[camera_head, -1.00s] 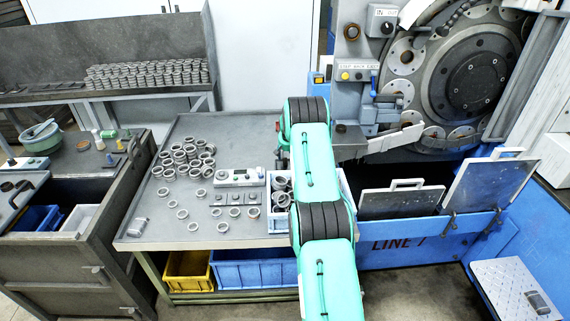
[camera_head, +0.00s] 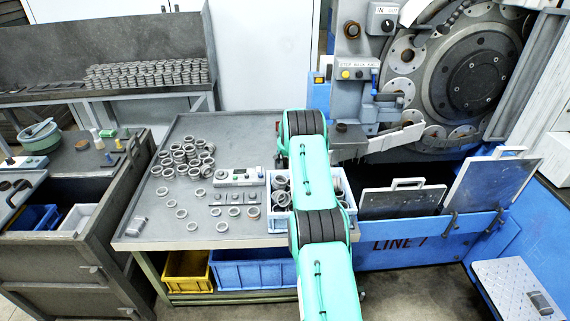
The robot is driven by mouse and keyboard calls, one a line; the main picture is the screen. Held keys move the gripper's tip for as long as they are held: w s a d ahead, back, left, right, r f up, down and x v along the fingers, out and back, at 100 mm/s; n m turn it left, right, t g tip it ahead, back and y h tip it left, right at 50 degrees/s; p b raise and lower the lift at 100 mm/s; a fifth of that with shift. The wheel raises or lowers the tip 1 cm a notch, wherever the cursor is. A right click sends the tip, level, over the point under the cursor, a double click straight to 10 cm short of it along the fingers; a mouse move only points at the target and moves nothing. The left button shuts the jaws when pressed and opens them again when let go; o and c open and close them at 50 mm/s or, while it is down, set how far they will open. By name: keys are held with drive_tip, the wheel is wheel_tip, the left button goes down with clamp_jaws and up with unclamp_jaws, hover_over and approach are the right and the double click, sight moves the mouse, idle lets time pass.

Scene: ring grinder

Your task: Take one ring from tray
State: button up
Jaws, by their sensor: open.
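A white tray (camera_head: 277,226) with rings in it stands at the right end of the grey worktable (camera_head: 180,232). Rings in the tray (camera_head: 281,199) show on the left of my arm, and a few more show on its right. My teal arm crosses in front and hides the middle of the tray. Many loose grey rings (camera_head: 185,158) lie in a pile on the table, with several single rings nearer the front edge.
A small grey device with buttons (camera_head: 238,178) lies left of the tray. The grinder (camera_head: 470,80) with its round disc stands at the right behind blue panels. Yellow (camera_head: 187,270) and blue (camera_head: 252,270) bins sit under the table. The table's left front is mostly clear.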

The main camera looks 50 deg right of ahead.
idle(0.5)
clamp_jaws()
idle(0.3)
